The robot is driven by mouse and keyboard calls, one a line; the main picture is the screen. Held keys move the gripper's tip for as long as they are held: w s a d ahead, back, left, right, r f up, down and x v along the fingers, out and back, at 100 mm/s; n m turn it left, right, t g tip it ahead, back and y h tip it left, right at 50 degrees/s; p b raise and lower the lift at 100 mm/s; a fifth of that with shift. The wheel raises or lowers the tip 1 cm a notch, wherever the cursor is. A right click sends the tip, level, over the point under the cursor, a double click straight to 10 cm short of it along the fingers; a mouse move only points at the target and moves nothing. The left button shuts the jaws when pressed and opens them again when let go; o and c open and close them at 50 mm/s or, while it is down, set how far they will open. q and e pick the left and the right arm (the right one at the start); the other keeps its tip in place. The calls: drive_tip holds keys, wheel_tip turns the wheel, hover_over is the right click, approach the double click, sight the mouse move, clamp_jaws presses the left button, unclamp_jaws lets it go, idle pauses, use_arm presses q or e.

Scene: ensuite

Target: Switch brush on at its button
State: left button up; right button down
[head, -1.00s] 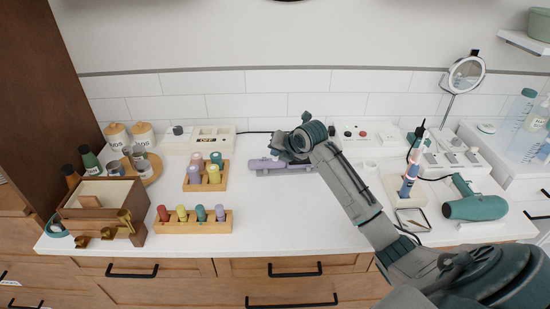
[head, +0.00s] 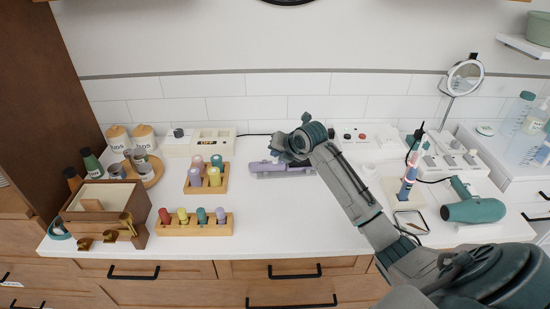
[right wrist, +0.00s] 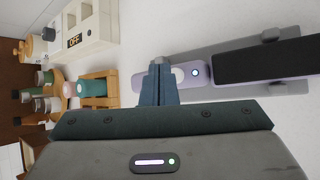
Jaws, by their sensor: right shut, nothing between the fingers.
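The lavender brush (head: 268,166) lies on a grey rest at the back middle of the counter. In the right wrist view its lavender handle (right wrist: 142,82) carries a pale round button (right wrist: 178,75) and a small blue-lit ring (right wrist: 195,72); its long dark part (right wrist: 265,60) extends right. My right gripper (head: 290,148) is shut and empty, over the brush's right part in the head view. In the right wrist view its fingertips (right wrist: 160,66) are at the handle, just left of the pale button; I cannot tell whether they touch. My left gripper is not in view.
A wooden peg rack (head: 205,187) and a longer one (head: 192,229) stand left of the brush. A toothbrush (head: 408,178) and a teal hair dryer (head: 472,207) are at the right. A white box (right wrist: 80,35) shows "OFF". The front middle counter is clear.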

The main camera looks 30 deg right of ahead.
drive_tip(key=shift+r, duration=0.15)
wheel_tip(320, 180, up, 6)
drive_tip(key=p, duration=0.5)
idle(0.6)
